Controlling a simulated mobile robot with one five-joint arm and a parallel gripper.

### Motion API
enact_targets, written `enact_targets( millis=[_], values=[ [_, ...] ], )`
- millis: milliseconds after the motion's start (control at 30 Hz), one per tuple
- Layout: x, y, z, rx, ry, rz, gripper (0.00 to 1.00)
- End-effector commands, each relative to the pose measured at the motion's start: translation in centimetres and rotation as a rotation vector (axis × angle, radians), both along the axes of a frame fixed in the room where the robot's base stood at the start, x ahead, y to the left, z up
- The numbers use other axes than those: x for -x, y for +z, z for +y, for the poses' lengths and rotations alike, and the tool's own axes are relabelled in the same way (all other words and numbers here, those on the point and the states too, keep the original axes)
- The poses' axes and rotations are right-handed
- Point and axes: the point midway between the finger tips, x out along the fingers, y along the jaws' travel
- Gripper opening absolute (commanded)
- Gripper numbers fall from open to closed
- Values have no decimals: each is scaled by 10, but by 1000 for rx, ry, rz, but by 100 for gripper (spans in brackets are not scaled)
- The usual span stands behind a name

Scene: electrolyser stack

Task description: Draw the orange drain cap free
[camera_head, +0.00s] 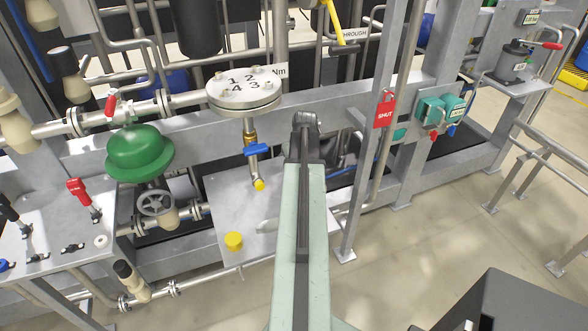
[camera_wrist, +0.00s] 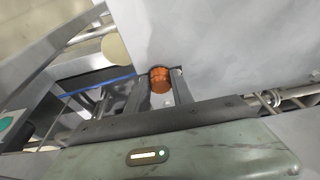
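The orange drain cap (camera_wrist: 160,80) shows in the wrist view as a short ribbed cylinder. It sits between the two fingers of my gripper (camera_wrist: 162,84), near their tips, and nearly fills the gap. I cannot tell whether both fingers press on it. A pale grey surface lies just beyond the cap. What the cap is fixed to is hidden. In the head view my green arm reaches forward to the stack and its dark end (camera_head: 305,125) hides the cap and the fingers.
A grey upright post with a red SHUT tag (camera_head: 385,111) is close on the right. Pipes crowd the back.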

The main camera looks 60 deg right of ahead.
Motion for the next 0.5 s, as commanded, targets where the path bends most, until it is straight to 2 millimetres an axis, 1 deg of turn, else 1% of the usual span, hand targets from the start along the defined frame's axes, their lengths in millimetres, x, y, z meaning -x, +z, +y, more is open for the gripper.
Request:
enact_targets(
  millis=[33,67,100,133,167,333,500],
  values=[
    [0,0,0,0,0,0,0],
    [0,0,0,0,0,0,25],
    [0,0,0,0,0,0,14],
    [0,0,0,0,0,0,6],
    [0,0,0,0,0,0,0],
    [0,1,0,1,0,-1,0],
    [0,8,0,0,0,0,0]
  ],
)
